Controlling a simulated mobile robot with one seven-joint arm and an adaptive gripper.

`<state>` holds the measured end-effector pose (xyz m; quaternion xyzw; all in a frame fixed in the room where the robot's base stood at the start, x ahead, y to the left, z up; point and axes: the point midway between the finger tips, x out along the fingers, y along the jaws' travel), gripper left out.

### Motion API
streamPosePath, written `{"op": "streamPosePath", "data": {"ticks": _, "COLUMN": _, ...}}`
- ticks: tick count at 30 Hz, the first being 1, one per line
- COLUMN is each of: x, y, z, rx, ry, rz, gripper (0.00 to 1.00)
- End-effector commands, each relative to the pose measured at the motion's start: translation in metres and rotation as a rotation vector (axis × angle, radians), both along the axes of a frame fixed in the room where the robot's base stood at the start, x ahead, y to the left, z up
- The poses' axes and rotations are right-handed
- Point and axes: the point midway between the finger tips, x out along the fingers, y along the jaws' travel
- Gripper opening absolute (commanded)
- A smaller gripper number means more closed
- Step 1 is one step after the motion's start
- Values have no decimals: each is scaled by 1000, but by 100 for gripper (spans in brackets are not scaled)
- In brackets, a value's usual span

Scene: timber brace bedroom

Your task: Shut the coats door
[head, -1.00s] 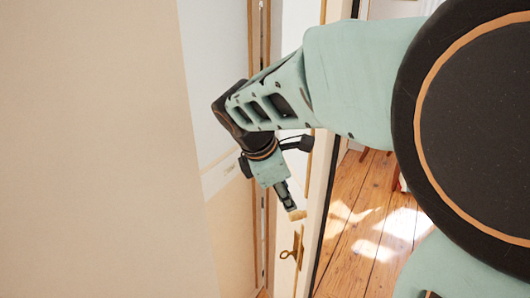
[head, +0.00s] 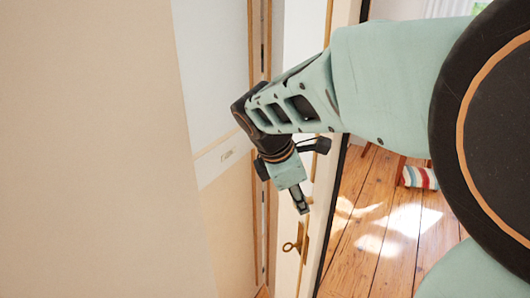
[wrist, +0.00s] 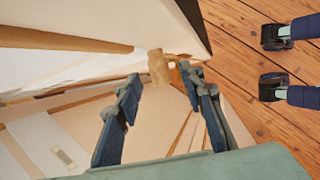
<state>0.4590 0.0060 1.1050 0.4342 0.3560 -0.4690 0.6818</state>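A white door (head: 292,262) with tan edging stands nearly edge-on in the head view, with a brass plate and key (head: 302,243) low on it. I take it for the coats door, but no name on it is readable. My gripper (head: 303,207) points down in front of the door, just above the brass plate. In the wrist view my gripper (wrist: 160,80) has its two fingers apart. A brass-coloured block (wrist: 158,68), likely the door's handle, shows between and beyond the fingertips. I cannot tell whether a finger touches it.
A plain beige surface (head: 90,150) fills the far left. Right of the door is sunlit wooden floor (head: 375,225), with a striped cushion (head: 418,178) farther back.

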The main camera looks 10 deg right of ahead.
Motion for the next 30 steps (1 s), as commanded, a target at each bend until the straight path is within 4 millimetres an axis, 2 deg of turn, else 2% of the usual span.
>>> {"op": "streamPosePath", "data": {"ticks": 1, "x": -1, "y": -2, "z": -9, "rx": 0, "ry": -1, "rz": 0, "gripper": 36}}
{"op": "streamPosePath", "data": {"ticks": 3, "x": -1, "y": -3, "z": -13, "rx": 0, "ry": -1, "rz": 0, "gripper": 36}}
{"op": "streamPosePath", "data": {"ticks": 14, "x": -2, "y": -5, "z": -14, "rx": 1, "ry": 0, "rz": 2, "gripper": 36}}
{"op": "streamPosePath", "data": {"ticks": 24, "x": -2, "y": -5, "z": -15, "rx": 1, "ry": 0, "rz": 2, "gripper": 0}}
{"op": "streamPosePath", "data": {"ticks": 30, "x": -2, "y": -5, "z": -15, "rx": 1, "ry": 0, "rz": 2, "gripper": 0}}
